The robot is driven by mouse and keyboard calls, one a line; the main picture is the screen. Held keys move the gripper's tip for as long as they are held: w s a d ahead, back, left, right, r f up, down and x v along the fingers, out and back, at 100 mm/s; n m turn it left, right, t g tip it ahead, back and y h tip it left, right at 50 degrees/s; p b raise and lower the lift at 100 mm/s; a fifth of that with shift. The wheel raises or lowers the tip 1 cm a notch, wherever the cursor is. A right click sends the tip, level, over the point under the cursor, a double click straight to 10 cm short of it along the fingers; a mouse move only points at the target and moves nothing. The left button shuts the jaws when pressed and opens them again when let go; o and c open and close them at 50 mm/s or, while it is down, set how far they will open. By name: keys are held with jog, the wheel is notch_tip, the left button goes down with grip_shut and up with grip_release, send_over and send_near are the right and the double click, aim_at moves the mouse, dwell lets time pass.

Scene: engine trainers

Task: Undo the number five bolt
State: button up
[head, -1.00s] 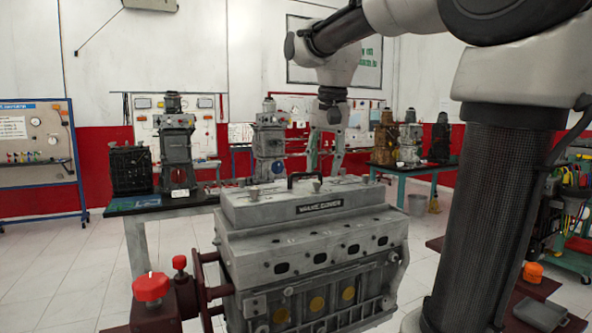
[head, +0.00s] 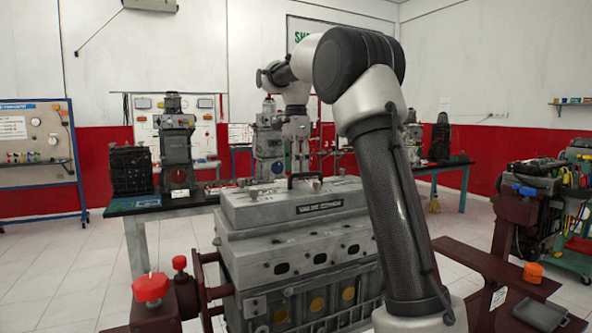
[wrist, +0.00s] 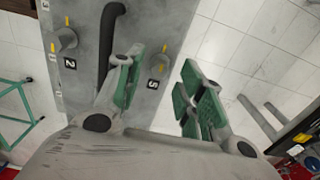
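The grey valve cover (head: 250,207) sits on top of the engine block (head: 290,255) in the head view. In the wrist view its top (wrist: 150,25) carries the numbers 2, 5 and part of a 3. My gripper (wrist: 161,75), with green pads, is open and empty above the cover's edge. In the head view the gripper (head: 298,150) is small and hard to separate from the background.
A black handle (wrist: 110,35) rises from the cover, close to the left finger. A red knob (head: 150,287) stands at the stand's left. Trainer engines stand on a table (head: 150,203) behind. Open floor (wrist: 235,45) lies right of the cover in the wrist view.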

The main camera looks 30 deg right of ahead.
jog(key=shift+f, duration=0.75)
grip_shut()
